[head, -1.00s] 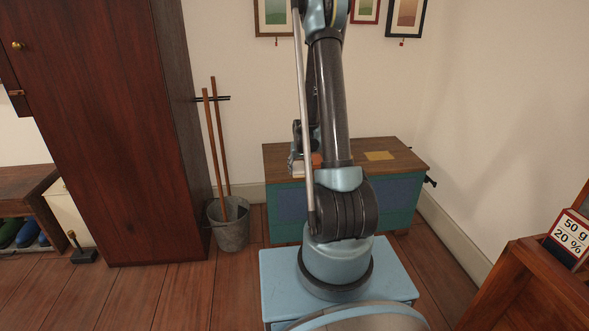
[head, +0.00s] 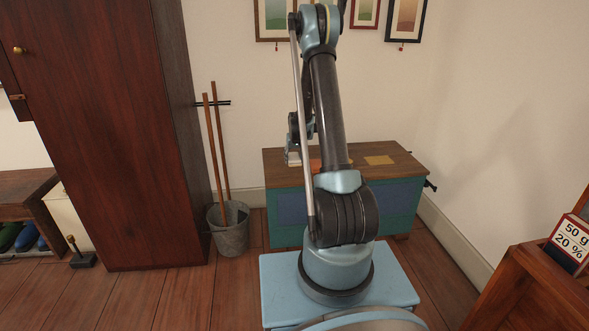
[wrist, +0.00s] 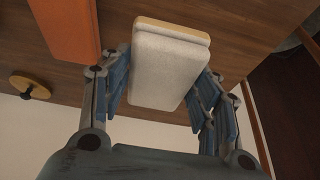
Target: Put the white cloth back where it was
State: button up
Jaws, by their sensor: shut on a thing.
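My gripper (wrist: 160,88) has its blue-padded fingers on both sides of the white cloth (wrist: 168,70), which looks like a thick, flat folded block with a beige layer along its far edge. In the head view my gripper (head: 293,147) is over the left part of the wooden chest top (head: 349,153), partly hidden by my own arm. The white cloth (head: 293,158) shows there as a small pale patch just under it. The cloth appears to be above the top; the exact gap is hard to tell.
An orange block (wrist: 66,27) lies on the wood beside the cloth. A round wooden knobbed piece (wrist: 30,88) is farther left. A yellowish flat piece (head: 379,160) lies on the chest's right half. A grey bucket (head: 229,230) with wooden poles stands left of the chest, beside a dark cabinet (head: 110,130).

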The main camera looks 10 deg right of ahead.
aim_at(294, 171)
jog(key=shift+f, duration=2.4)
jog(key=shift+f, duration=0.1)
jog(key=o, duration=1.1)
jog(key=shift+f, duration=0.1)
